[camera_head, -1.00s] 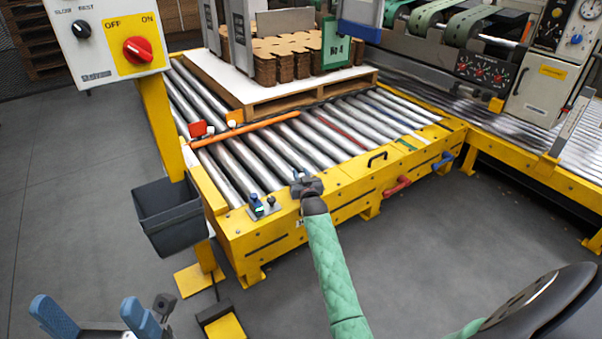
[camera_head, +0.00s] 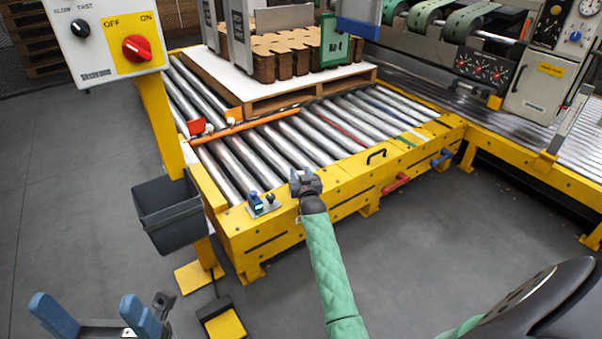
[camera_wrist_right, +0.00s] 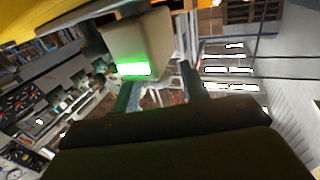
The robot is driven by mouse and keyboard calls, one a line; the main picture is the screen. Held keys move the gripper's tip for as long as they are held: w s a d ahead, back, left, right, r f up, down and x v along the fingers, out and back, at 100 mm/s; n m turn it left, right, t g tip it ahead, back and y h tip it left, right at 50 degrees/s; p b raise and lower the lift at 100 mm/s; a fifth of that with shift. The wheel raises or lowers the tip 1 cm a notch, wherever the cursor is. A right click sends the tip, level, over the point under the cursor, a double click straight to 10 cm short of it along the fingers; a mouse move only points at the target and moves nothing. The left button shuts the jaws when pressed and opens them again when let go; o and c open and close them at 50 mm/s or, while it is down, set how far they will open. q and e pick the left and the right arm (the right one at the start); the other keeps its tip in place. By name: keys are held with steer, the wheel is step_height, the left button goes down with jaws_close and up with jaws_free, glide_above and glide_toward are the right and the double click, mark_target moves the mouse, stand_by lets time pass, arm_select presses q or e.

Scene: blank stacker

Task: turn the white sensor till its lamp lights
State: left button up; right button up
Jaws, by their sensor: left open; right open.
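A pale, boxy sensor (camera_wrist_right: 137,38) fills the upper middle of the right wrist view, close beyond the fingers. Its green lamp (camera_wrist_right: 133,69) glows brightly. My right gripper (camera_wrist_right: 158,90) is open, with its two dark fingers apart below and beside the sensor; I cannot tell whether they touch it. In the head view my right gripper (camera_head: 302,176) is at the near yellow edge of the roller conveyor, and I cannot make out the white sensor clearly there. My left gripper (camera_head: 100,318) is open and empty at the bottom left, its blue fingers wide apart.
A small plate with blue and black devices (camera_head: 263,206) sits left of my right gripper. Red and orange plates (camera_head: 197,127) stand by an orange bar (camera_head: 245,126) across the rollers. A control box (camera_head: 105,45) and grey bin (camera_head: 167,215) are at left.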

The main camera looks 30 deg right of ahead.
steer(key=p+v, duration=0.2)
steer(key=v, duration=0.5)
steer(key=shift+s, duration=0.15)
steer(key=shift+r, duration=0.1)
steer(key=shift+c, duration=0.2)
